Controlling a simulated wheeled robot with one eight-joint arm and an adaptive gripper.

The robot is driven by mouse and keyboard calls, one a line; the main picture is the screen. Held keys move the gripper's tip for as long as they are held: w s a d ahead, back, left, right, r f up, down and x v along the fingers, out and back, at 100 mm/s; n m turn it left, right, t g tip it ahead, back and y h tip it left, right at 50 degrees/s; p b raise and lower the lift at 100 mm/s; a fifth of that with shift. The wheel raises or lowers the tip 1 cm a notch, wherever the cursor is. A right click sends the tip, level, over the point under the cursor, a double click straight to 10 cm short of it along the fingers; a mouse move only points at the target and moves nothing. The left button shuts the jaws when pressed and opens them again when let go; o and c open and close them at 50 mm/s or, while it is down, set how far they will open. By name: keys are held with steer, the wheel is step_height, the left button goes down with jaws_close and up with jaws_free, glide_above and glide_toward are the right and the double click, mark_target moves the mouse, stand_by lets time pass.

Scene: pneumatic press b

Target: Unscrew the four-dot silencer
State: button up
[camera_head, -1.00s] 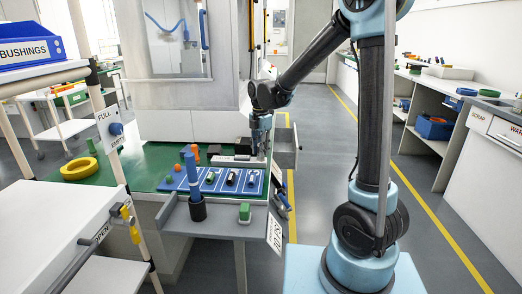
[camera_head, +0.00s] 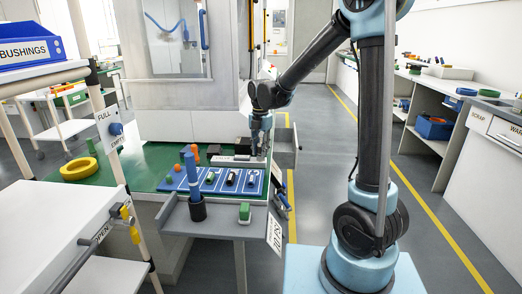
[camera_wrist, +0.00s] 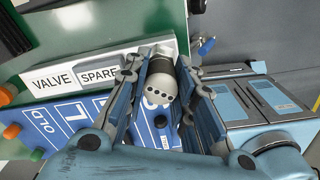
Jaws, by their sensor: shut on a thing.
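The four-dot silencer (camera_wrist: 160,88) shows in the wrist view as a light grey cylinder with dark dots on its end face and a darker band behind. My gripper (camera_wrist: 162,70) has one finger on each side of it and is shut on it. The silencer sits by the light block labelled VALVE and SPARE (camera_wrist: 100,76); its far end and any thread are hidden. In the head view my gripper (camera_head: 260,150) is low at the right end of the grey block (camera_head: 230,160), and the silencer is too small to make out.
A blue board (camera_head: 209,188) with several small parts lies in front of the block. A blue upright cylinder in a black cup (camera_head: 197,210) and a green piece (camera_head: 245,212) stand nearer. A yellow ring (camera_head: 78,169) lies at left on the green bench.

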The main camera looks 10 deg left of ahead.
stand_by(0.3)
steer(key=shift+n, duration=0.9)
steer(key=o, duration=0.6)
steer(key=shift+m, duration=0.8)
steer(key=shift+m, duration=0.9)
